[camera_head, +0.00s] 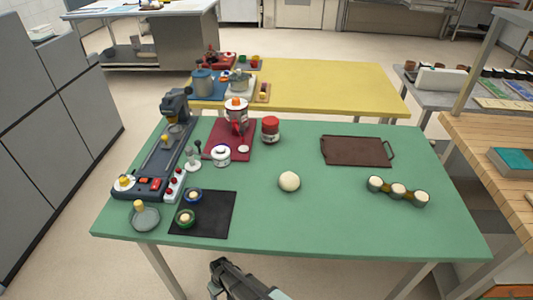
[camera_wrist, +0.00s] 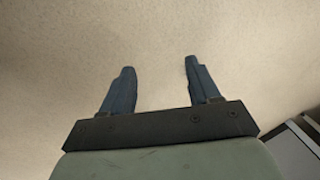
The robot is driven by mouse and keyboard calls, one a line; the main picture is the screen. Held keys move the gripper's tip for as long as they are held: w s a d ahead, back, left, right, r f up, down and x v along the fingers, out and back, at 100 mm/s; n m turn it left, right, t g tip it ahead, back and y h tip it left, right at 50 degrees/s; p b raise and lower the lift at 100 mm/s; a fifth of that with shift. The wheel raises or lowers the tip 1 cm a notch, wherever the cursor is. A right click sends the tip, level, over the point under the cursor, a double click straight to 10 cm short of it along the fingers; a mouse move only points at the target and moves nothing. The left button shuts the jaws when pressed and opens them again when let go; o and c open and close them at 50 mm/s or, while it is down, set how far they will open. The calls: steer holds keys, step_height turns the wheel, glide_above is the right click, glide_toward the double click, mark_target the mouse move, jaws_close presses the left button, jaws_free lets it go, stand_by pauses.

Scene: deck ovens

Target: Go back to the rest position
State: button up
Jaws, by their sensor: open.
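My gripper (camera_wrist: 158,75) shows in the wrist view with its two dark blue fingers apart and nothing between them. Beyond the fingers is only the pale floor (camera_wrist: 150,30). In the head view my gripper is at the bottom edge, in front of the green table (camera_head: 330,230) and apart from it, partly cut off by the frame; its fingertips are hard to make out there.
On the green table are a dough ball (camera_head: 289,181), a brown tray (camera_head: 357,151), a three-cup holder (camera_head: 398,190), a red-lidded jar (camera_head: 270,130), a black mat (camera_head: 220,214) and a grey machine (camera_head: 150,165). The table's front middle is clear. A yellow table (camera_head: 330,85) stands behind.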

steer(key=s+d+r+m+g+h, duration=0.1)
steer(key=s+d+m, duration=0.1)
steer(key=d, duration=1)
steer(key=s+d+r+m+g+h, duration=0.1)
steer(key=s+d+m, duration=0.2)
steer(key=d, duration=1)
steer(key=s+d+r+m+g, duration=0.1)
steer(key=s+d+r+m, duration=0.1)
steer(key=s+d, duration=0.4)
steer(key=s+d+r+m+g, duration=0.2)
steer(key=s+d, duration=0.5)
steer(key=d, duration=0.1)
steer(key=shift+s+d+r+g+y, duration=0.15)
steer(key=shift+d+r+g+y, duration=0.15)
steer(key=shift+d+y, duration=0.1)
